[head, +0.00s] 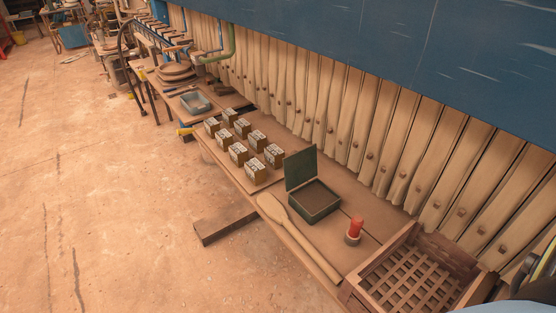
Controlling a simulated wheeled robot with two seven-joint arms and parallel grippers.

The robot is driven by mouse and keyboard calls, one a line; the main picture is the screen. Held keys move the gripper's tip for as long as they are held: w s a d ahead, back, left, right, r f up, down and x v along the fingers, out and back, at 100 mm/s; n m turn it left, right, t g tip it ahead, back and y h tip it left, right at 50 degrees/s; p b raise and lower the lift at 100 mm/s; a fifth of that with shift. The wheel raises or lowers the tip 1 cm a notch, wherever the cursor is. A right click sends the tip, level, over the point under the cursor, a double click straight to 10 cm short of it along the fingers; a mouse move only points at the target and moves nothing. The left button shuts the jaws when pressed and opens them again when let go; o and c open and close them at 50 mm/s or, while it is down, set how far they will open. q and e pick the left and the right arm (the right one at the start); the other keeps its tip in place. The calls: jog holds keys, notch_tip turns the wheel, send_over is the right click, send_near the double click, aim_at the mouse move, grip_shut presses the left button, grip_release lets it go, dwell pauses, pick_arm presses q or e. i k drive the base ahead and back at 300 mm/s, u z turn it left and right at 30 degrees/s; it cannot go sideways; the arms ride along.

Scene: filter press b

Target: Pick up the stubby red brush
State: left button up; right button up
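The stubby red brush (354,230) stands upright on the wooden bench. It has a red upper part and a darker, wider base. It is between the open green box and the slatted wooden crate. Neither of my grippers shows in the head view, so I cannot see their state.
A wooden paddle (296,236) lies along the front edge of the bench. An open dark green box (316,204) and a slatted wooden crate (361,277) flank the brush. Several small labelled blocks (239,154) stand farther left. Pleated cloth panels (400,145) rise behind. The floor (110,220) is mostly clear.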

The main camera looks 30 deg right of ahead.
aim_at(353, 235)
jog(key=u, duration=0.35)
jog(key=i, duration=3)
jog(key=z, duration=4.2)
jog(key=i, duration=0.5)
jog(key=u, duration=0.05)
